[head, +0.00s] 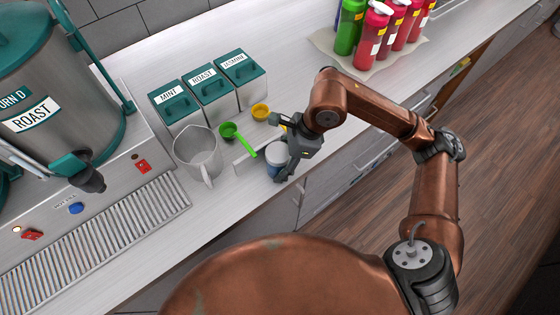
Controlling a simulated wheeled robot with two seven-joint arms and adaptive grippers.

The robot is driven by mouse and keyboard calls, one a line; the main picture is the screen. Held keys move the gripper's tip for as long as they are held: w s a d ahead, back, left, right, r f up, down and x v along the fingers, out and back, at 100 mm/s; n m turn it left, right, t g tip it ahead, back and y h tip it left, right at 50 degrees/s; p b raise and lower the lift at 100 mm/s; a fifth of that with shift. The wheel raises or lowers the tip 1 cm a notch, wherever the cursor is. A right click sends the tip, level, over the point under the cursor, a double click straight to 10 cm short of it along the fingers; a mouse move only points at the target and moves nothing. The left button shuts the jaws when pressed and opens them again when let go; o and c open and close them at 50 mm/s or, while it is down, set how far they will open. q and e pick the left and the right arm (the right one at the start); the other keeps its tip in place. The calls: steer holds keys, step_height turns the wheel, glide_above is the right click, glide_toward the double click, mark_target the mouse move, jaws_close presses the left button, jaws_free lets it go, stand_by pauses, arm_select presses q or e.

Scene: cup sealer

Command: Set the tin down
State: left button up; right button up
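The tin (275,161), a small blue can with a white lid, stands upright near the counter's front edge in the head view. My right gripper (276,148) reaches in from the right beside it. My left gripper is not in view.
A steel dispenser (50,85) is at left, and several bottles (373,30) are at back right.

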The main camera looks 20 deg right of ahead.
steer(key=shift+r, duration=0.1)
steer(key=shift+d+r, duration=0.1)
steer(key=shift+r, duration=0.35)
steer(key=p+v, duration=0.1)
steer(key=v, duration=1)
steer(key=shift+d+r, duration=0.2)
steer(key=shift+s+p, duration=0.1)
steer(key=shift+p, duration=0.2)
stand_by(0.5)
